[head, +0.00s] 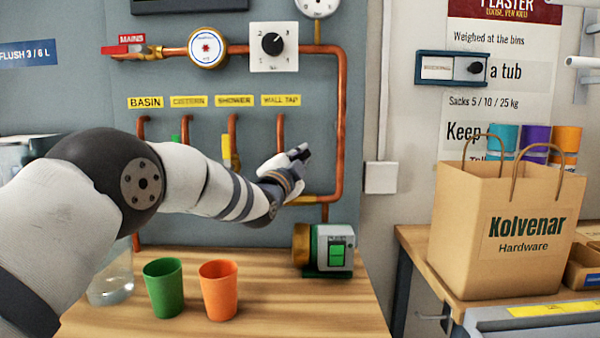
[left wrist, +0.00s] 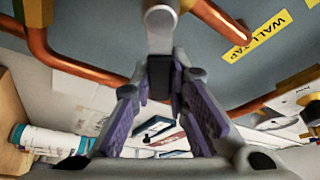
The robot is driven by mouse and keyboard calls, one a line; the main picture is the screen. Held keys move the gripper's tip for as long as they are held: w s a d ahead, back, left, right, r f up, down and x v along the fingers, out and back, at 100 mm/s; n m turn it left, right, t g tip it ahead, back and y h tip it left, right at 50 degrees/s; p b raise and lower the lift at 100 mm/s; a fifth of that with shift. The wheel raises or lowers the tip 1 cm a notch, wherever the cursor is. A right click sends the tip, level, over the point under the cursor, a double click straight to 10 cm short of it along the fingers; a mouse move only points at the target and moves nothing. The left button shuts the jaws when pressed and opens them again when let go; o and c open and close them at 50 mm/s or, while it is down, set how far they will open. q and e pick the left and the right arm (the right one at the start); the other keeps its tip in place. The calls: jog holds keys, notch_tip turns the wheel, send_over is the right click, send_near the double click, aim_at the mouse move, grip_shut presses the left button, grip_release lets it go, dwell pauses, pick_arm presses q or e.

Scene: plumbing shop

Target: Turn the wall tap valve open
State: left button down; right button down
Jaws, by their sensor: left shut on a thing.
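The yellow WALL TAP label (head: 281,100) is on the grey panel, above a copper pipe (head: 280,130) that runs down behind my left gripper (head: 300,155). The label also shows in the left wrist view (left wrist: 256,36). In that view my left gripper (left wrist: 160,78) has its two purple-padded fingers closed in on a grey valve handle (left wrist: 160,28), close to a copper pipe. In the head view the wall tap valve is hidden behind my gripper and wrist, so its angle cannot be told. My right gripper is not in view.
A yellow shower lever (head: 227,150) and a green cistern lever (head: 175,138) are to the left. A green pump (head: 336,250), an orange cup (head: 218,290) and a green cup (head: 164,287) stand on the bench below. A paper bag (head: 490,235) stands at right.

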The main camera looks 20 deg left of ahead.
pick_arm(q)
jog(key=n, duration=0.1)
jog(key=a+r+n+y, duration=0.1)
jog(key=n, duration=0.1)
jog(key=shift+s+r+n+t, duration=0.2)
jog(key=shift+n+t, duration=0.1)
jog(key=shift+t, duration=0.1)
jog(key=n+y, duration=0.1)
jog(key=a+n+y, duration=0.1)
jog(key=n, duration=0.1)
jog(key=shift+s+r+n+t, duration=0.1)
jog(key=shift+r+n+t, duration=0.2)
jog(key=shift+r+t, duration=0.1)
jog(key=shift+s+a+r+n+y, duration=0.15)
jog(key=shift+a+n+y, duration=0.3)
jog(key=shift+n, duration=0.65)
jog(key=shift+s+a+r+n+y, duration=0.1)
jog(key=shift+a+n+y, duration=0.15)
jog(key=shift+n+y, duration=0.6)
jog(key=shift+s+a+r+n+y, duration=0.1)
jog(key=shift+a+r+n+y, duration=0.2)
jog(key=shift+n, duration=1.05)
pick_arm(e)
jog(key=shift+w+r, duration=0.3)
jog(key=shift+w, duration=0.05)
pick_arm(q)
jog(key=shift+a+f, duration=0.1)
